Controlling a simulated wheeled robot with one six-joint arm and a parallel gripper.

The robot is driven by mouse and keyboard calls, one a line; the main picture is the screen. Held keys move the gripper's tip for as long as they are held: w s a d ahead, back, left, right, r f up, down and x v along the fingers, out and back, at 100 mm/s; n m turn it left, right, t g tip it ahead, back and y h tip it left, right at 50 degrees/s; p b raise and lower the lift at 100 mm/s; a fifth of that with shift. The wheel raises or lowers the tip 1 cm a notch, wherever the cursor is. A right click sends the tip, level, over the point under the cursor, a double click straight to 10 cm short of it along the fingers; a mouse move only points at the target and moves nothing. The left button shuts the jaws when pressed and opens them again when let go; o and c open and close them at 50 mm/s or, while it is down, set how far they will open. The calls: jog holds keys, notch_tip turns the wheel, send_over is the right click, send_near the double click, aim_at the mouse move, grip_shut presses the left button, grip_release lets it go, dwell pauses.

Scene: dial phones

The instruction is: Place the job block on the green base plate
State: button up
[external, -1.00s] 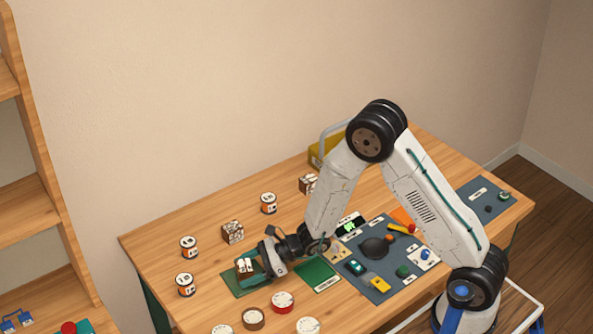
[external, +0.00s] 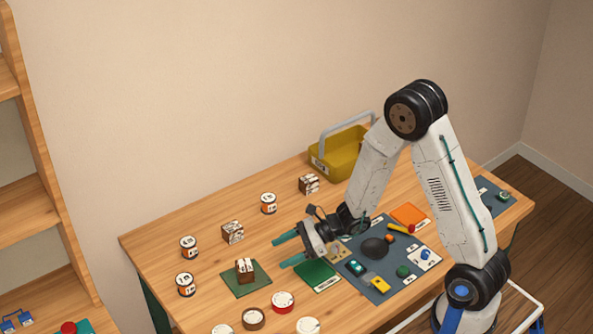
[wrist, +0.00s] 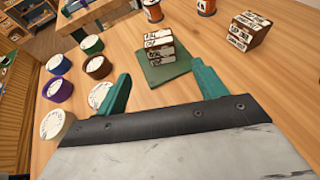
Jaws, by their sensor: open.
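A brown block with white labels (external: 245,270) stands upright on a dark green plate (external: 260,284) toward the front left of the table. The block (wrist: 158,48) also shows in the wrist view on the green plate (wrist: 181,68), straight ahead of my fingers. My gripper (external: 288,250) is open and empty, with its teal fingers apart, to the right of the block and not touching it. A second, brighter green plate (external: 316,275) lies on the table just below my gripper.
Similar labelled blocks (external: 232,232) (external: 309,184) and several labelled cans (external: 189,247) stand behind and left. Round tubs (external: 283,302) line the front edge. A blue-grey mat (external: 380,290) with small items lies right. A yellow basket (external: 335,160) stands at the back.

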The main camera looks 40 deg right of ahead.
jog(key=shift+r, duration=0.1)
jog(key=s+d+r+n+g+h, duration=0.1)
jog(key=s+d+r+n+g, duration=0.15)
jog(key=s+r+n, duration=0.4)
jog(key=s+d+r+n+g, duration=0.1)
jog(key=s+r+n+g, duration=0.2)
jog(key=s+r+n, duration=0.4)
jog(key=s+d+r+n+t+h, duration=0.1)
jog(key=s+d+r+n+h, duration=0.2)
jog(key=s+d, duration=0.4)
jog(key=s+d+r+n+t+h, duration=0.1)
jog(key=s+d+r+n+h, duration=0.3)
jog(key=d, duration=0.9)
jog(key=s+n+h, duration=0.2)
jog(key=s+h, duration=0.1)
jog(key=h, duration=0.1)
jog(key=shift+r, duration=0.2)
